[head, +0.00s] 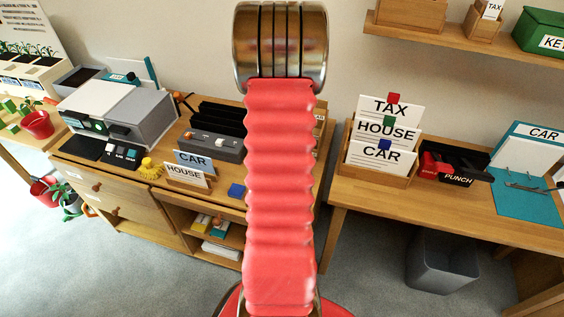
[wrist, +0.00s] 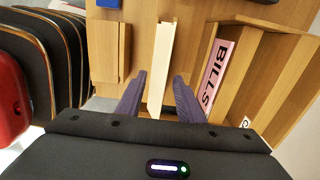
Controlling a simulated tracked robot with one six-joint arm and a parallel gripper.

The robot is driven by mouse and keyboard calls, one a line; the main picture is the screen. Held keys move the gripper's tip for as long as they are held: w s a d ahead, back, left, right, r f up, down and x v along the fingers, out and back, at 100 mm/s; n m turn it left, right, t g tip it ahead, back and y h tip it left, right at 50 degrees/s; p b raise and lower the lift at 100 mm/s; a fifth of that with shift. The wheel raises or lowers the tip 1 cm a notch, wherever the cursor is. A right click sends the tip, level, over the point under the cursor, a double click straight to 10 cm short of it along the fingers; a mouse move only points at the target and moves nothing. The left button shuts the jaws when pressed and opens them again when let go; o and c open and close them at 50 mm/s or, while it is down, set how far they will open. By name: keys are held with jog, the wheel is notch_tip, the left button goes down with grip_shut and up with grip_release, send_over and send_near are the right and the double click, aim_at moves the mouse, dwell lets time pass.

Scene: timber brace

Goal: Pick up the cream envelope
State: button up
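A cream envelope (wrist: 163,62) shows in the wrist view as a narrow, pale upright strip at the centre, seen nearly edge-on. My gripper (wrist: 159,79) is open, with one dark purple finger on each side of the strip. A gap shows between each finger and the envelope, and its near end reaches down between the fingers. In the head view my red arm stands in front, and neither the gripper nor the envelope can be made out.
Close on the right in the wrist view is a wooden sorter (wrist: 262,75) with a pink BILLS card (wrist: 216,70). A wooden block (wrist: 104,50) stands on the left, beside dark curved chair-like shapes (wrist: 45,50). The head view shows a desk with a card box (head: 375,176).

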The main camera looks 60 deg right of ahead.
jog(key=shift+f, duration=0.15)
jog(key=shift+c, duration=0.2)
grip_shut()
dwell(0.4)
